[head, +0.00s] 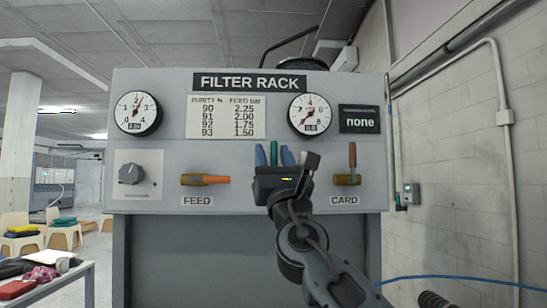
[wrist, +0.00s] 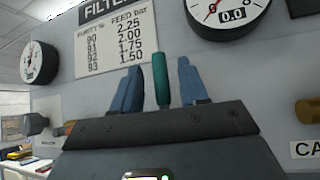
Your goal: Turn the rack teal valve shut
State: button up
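The teal valve handle (head: 274,152) stands upright on the front of the filter rack panel (head: 240,165), between the FEED and CARD valves. My gripper (head: 274,156) is in front of it, with one blue finger on each side. In the wrist view the teal handle (wrist: 161,80) shows between the two fingers of my gripper (wrist: 160,86), with a narrow gap on both sides. The gripper is open around the handle. The valve's body, its lower part and any label under it are hidden behind my gripper.
The orange FEED handle (head: 205,180) lies horizontal to the left. The brown CARD handle (head: 352,156) stands upright close on the right. A grey knob (head: 131,174) is at far left. Two gauges (head: 138,112) (head: 309,114) and a purity chart (head: 226,117) are above. The right wall is near.

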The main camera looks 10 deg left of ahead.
jog(key=b+v, duration=0.1)
jog(key=v, duration=0.6)
jog(key=shift+s+d+f, duration=0.2)
jog(key=shift+f, duration=0.1)
dwell(0.3)
